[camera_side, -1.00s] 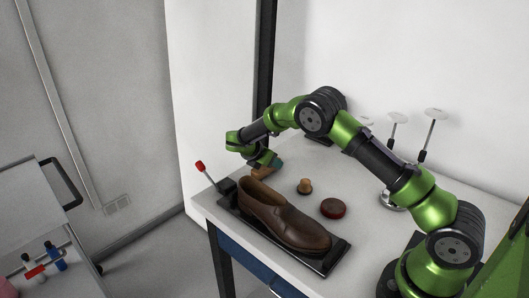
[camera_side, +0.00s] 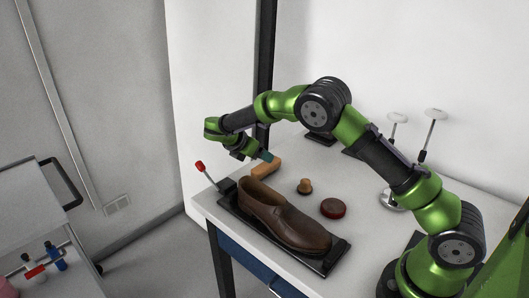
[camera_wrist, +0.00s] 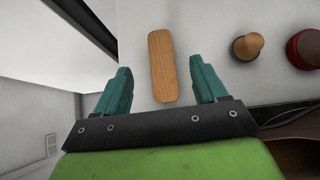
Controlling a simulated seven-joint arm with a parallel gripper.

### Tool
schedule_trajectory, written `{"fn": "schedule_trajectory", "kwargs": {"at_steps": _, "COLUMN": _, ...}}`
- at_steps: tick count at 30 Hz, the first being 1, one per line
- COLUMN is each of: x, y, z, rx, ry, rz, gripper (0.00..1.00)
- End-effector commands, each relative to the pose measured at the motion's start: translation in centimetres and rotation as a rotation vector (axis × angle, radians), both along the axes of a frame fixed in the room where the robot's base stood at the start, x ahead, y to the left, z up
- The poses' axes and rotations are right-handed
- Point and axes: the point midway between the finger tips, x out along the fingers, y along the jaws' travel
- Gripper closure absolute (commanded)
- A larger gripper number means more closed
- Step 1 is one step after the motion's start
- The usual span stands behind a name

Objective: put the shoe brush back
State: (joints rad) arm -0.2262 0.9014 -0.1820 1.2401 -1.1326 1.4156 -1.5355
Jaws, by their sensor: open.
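The shoe brush (camera_side: 266,167) is a tan wooden block lying on the white table behind the shoe's heel. In the wrist view the brush (camera_wrist: 162,65) lies lengthwise ahead of my gripper (camera_wrist: 164,82), its near end between the two teal fingers, with gaps on both sides. My gripper is open and empty; in the side view its tip (camera_side: 268,157) is just above and beside the brush. The brown leather shoe (camera_side: 285,217) sits on a black holder (camera_side: 338,254) at the front of the table.
A small wooden-knobbed brush (camera_side: 305,186) and a dark red round tin (camera_side: 333,208) stand right of the shoe brush. A red-tipped lever (camera_side: 201,166) rises at the holder's left end. White-topped stands (camera_side: 435,114) are at the back right.

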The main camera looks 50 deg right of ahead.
Motion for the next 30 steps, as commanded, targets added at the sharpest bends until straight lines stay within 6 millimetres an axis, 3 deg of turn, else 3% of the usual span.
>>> {"fn": "schedule_trajectory", "kwargs": {"at_steps": 8, "x": -0.2, "y": 2.1, "z": 2.3, "rx": 0.009, "ry": -0.01, "rz": -0.009, "gripper": 0.29}}
{"fn": "schedule_trajectory", "kwargs": {"at_steps": 14, "x": -3.1, "y": 2.3, "z": 6.2, "rx": 0.17, "ry": -0.18, "rz": -0.173, "gripper": 0.29}}
{"fn": "schedule_trajectory", "kwargs": {"at_steps": 21, "x": -10.8, "y": 4.2, "z": 12.5, "rx": 0.522, "ry": -0.519, "rz": -0.575, "gripper": 0.29}}
{"fn": "schedule_trajectory", "kwargs": {"at_steps": 30, "x": -21.7, "y": 8.0, "z": 17.0, "rx": 0.94, "ry": -0.848, "rz": -1.145, "gripper": 0.29}}
